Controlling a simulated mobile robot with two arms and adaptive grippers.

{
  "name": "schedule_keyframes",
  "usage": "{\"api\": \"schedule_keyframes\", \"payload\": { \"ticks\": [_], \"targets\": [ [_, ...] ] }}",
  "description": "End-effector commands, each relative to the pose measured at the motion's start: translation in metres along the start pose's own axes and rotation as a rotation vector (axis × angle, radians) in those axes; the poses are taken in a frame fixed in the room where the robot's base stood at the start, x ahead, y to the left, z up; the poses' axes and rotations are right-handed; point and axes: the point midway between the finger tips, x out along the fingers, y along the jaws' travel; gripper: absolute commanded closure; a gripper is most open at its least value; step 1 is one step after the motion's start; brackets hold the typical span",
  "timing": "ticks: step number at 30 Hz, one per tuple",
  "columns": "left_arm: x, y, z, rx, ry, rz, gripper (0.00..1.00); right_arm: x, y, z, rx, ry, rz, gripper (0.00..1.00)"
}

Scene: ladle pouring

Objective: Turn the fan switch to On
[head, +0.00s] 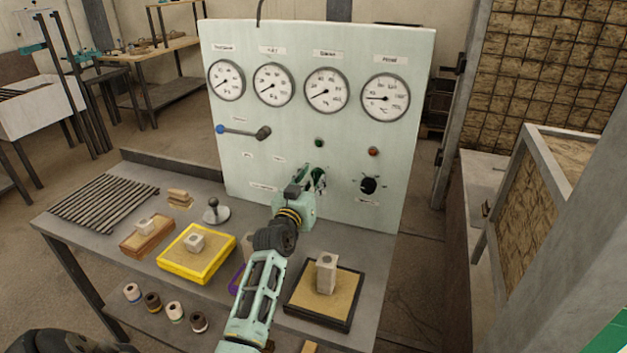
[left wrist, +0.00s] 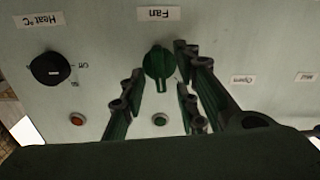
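The fan switch is a green rotary knob (left wrist: 158,66) on the pale control panel (head: 300,45). In the upside-down left wrist view it sits beside the "Fan" label (left wrist: 158,13). In the head view the knob is mostly hidden behind my left gripper (head: 308,182), which is at the lower middle of the panel. My left gripper (left wrist: 158,62) also shows in the left wrist view, with its fingers apart on either side of the knob. Narrow gaps show beside the knob, and whether a finger touches it I cannot tell. My right gripper is out of view.
A black heat knob (left wrist: 50,68) is beside the fan knob, with a red light (left wrist: 77,118) and a green light (left wrist: 160,119) near. Gauges and a blue-tipped lever (head: 243,131) are higher on the panel. A workbench (head: 160,210) with moulds stands in front.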

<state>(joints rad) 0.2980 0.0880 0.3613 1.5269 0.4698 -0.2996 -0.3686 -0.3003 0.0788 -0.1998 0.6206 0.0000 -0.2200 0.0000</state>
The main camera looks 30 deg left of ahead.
Motion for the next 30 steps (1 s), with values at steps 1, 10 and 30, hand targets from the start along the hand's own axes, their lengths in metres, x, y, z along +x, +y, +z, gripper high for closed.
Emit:
{"api": "schedule_keyframes", "payload": {
  "ticks": [1, 10, 30],
  "targets": [
    [0.0037, -0.0002, -0.0002, 0.001, 0.0, 0.0, 0.71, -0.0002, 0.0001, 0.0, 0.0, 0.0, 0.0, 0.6],
    [0.0084, -0.0003, -0.0001, 0.002, 0.0, 0.0, 0.71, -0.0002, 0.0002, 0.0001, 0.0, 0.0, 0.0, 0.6],
    [0.008, -0.0005, 0.0, 0.003, -0.001, -0.001, 1.0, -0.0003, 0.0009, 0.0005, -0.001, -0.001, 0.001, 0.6]
  ]
}}
